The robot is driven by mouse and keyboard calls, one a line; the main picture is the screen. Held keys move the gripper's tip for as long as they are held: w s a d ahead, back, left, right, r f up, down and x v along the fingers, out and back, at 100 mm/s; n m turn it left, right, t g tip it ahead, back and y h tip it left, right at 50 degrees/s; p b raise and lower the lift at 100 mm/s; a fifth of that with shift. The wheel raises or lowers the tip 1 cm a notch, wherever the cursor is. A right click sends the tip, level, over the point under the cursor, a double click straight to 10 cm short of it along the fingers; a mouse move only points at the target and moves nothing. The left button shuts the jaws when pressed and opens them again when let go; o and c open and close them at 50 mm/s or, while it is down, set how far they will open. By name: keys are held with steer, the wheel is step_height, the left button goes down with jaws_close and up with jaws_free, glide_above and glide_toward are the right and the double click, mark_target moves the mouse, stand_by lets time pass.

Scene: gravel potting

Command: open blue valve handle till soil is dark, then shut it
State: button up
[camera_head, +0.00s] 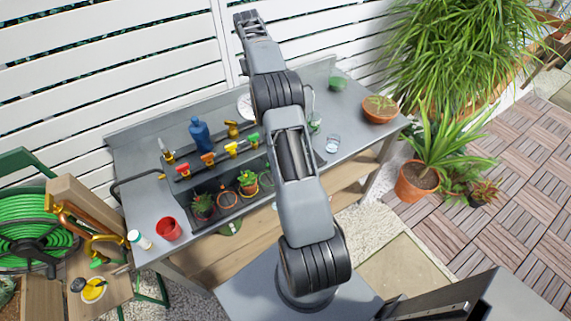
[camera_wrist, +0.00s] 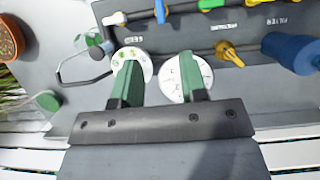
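In the head view my arm covers part of the valve row, where red (camera_head: 183,169), orange-red (camera_head: 207,158) and green (camera_head: 254,138) handles show.
A blue bottle (camera_head: 200,134) stands behind the valves, with a brass tap (camera_head: 232,129) beside it. A red cup (camera_head: 168,229) is at the grey bench's front left. A terracotta bowl (camera_head: 380,109) and a glass (camera_head: 333,143) are at its right. White slats rise behind.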

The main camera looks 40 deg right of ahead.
steer(key=s+a+t+h+b, duration=0.1)
steer(key=s+t+b, duration=0.95)
steer(key=b, duration=1.15)
steer(key=shift+g, duration=0.75)
steer(key=x, duration=0.4)
steer(key=b+x, duration=0.1)
steer(key=x, duration=0.4)
steer(key=s+x, duration=0.1)
steer(key=x, duration=0.3)
steer(key=shift+w+a+f, duration=0.1)
steer(key=shift+w+f, duration=0.05)
steer(key=shift+f, duration=0.25)
steer(key=shift+c, duration=0.3)
jaws_close()
